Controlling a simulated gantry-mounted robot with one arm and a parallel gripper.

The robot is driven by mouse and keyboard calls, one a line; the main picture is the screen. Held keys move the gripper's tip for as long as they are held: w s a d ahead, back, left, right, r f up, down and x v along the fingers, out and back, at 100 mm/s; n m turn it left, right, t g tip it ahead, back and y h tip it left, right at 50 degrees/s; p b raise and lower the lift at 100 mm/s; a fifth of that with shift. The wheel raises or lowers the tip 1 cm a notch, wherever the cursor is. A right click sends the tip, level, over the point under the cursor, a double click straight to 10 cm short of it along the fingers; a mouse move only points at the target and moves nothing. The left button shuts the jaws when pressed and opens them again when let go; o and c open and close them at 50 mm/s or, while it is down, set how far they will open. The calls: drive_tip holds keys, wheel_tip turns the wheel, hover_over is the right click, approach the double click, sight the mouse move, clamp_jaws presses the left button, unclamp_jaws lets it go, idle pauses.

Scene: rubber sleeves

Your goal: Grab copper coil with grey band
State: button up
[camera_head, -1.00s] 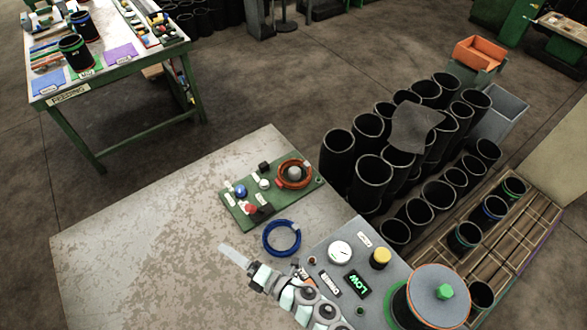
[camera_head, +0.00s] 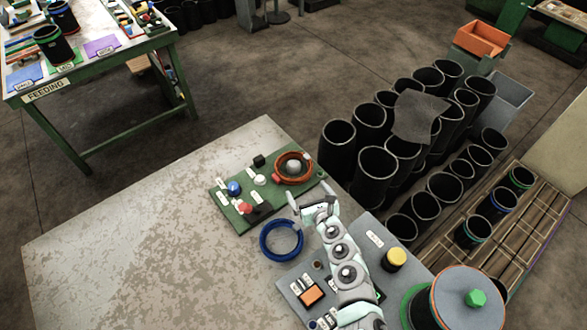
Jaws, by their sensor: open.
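A copper-coloured coil (camera_head: 293,168) lies at the far right end of the green board (camera_head: 229,210), around a grey rounded post. My gripper (camera_head: 309,200) is open and looks empty. It is below and slightly right of the copper coil in the picture, apart from it, and just above and right of a blue coil (camera_head: 264,243). My arm reaches up from the lower right and hides part of the control panel.
The green board also carries small knobs in blue, red, white and black. The grey control panel (camera_head: 368,240) has a yellow button (camera_head: 396,258). Several black sleeves (camera_head: 376,172) stand beyond the table (camera_head: 130,240), whose left part is clear.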

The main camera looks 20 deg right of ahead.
sight(300, 181)
drive_tip(key=shift+b+x, duration=0.9)
drive_tip(key=shift+x, duration=2.1)
drive_tip(key=shift+f, duration=0.2)
drive_tip(key=shift+s, duration=0.1)
drive_tip(key=shift+c, duration=0.2)
clamp_jaws()
drive_tip(key=shift+r, duration=0.1)
